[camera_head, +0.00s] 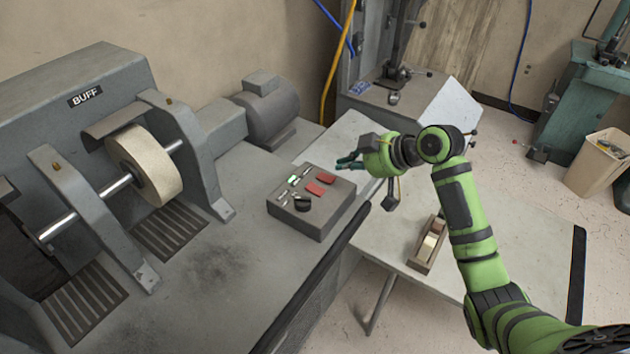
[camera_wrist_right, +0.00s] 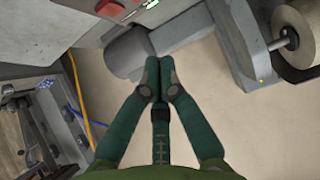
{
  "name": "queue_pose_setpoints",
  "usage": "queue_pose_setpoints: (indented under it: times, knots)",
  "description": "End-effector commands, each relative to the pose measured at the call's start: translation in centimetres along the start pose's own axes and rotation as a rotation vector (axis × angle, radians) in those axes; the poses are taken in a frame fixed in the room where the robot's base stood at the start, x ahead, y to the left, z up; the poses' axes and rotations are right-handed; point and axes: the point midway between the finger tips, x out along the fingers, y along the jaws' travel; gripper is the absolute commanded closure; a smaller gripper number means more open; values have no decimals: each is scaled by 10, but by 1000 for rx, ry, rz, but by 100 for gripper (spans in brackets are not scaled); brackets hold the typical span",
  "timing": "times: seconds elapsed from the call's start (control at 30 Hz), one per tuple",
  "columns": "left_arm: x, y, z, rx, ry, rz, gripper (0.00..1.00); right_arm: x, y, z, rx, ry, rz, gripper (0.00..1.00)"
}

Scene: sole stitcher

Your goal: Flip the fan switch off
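A grey control box (camera_head: 315,222) sits on the machine bench. Its top has two red switches (camera_head: 320,182), a lit green part (camera_head: 294,181) and a black knob (camera_head: 302,203). Which switch is the fan's cannot be read. My right gripper (camera_head: 349,163) is just behind the box's far right corner, apart from the switches as far as I can tell. In the right wrist view its teal fingers (camera_wrist_right: 158,67) are together with nothing between them. A red switch (camera_wrist_right: 110,10) shows at the top of that view. My left gripper is not in view.
The buffing machine with its wheel (camera_head: 146,165) stands left, and a grey motor (camera_head: 267,110) is behind the box. A white table (camera_head: 510,245) with a small tray (camera_head: 427,247) lies right. A bin (camera_head: 597,165) stands far right.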

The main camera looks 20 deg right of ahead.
Motion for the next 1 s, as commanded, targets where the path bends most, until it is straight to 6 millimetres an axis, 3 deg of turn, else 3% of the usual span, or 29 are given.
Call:
queue_pose_setpoints:
  times: [0.27,0.67,0.8,1.0]
  knots:
    - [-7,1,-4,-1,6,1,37,24,-1,-1,5,0,-4,100]
    - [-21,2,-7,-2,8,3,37,104,-1,0,5,-3,-3,100]
    - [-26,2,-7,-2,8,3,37,118,-1,18,5,-3,-1,100]
    - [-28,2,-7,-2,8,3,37,128,0,28,3,-1,1,100]
